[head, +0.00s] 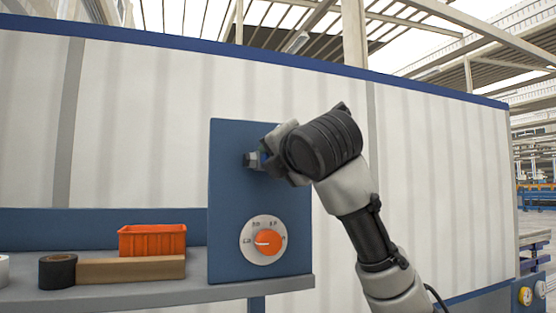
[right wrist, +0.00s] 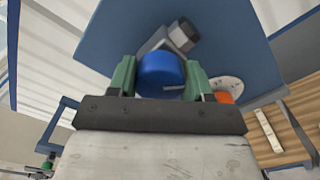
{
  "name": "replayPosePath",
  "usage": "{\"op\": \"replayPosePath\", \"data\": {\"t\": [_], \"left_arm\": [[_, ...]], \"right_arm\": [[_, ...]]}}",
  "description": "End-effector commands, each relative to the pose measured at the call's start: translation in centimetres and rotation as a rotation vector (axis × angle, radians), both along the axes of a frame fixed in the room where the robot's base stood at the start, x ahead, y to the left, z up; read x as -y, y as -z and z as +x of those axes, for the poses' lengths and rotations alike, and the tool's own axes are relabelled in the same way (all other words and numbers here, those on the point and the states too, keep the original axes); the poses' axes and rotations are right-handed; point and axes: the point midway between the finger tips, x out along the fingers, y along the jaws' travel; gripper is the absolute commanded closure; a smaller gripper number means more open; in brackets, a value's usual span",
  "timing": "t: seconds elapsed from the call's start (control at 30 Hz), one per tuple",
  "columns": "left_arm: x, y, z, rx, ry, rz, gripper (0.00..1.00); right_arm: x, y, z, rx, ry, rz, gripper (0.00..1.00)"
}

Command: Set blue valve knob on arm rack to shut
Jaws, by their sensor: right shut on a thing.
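The blue valve knob (right wrist: 160,70) sits between the green fingers of my right gripper (right wrist: 160,80) in the right wrist view. The fingers are shut on its two sides. A pale line marks its near face. Behind it is a grey valve body (right wrist: 182,36) on the blue panel (right wrist: 105,30). In the head view my right gripper (head: 270,157) is at the upper part of the panel (head: 230,210) and hides most of the knob. The grey valve end (head: 251,160) shows to its left. My left gripper is not in view.
An orange dial knob (head: 268,242) on a white dial is lower on the panel. On the grey shelf (head: 130,297) to the left are an orange bin (head: 152,240), a brown block (head: 130,270) and a black roll (head: 57,271). The white wall behind is clear.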

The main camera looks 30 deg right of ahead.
Motion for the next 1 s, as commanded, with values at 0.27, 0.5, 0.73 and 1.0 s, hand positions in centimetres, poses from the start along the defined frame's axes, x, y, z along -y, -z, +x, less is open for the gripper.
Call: {"op": "replayPosePath", "data": {"t": [0.27,0.5,0.73,1.0], "left_arm": [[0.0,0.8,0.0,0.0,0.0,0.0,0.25],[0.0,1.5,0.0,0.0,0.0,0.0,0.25],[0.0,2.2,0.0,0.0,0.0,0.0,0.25],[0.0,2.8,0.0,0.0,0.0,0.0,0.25]], "right_arm": [[0.0,0.2,0.0,0.061,-0.001,0.257,0.74],[0.0,0.3,0.0,0.114,-0.002,0.477,0.74],[0.0,0.4,0.0,0.159,-0.001,0.665,0.74],[0.0,0.4,0.0,0.196,0.0,0.821,0.74]]}}
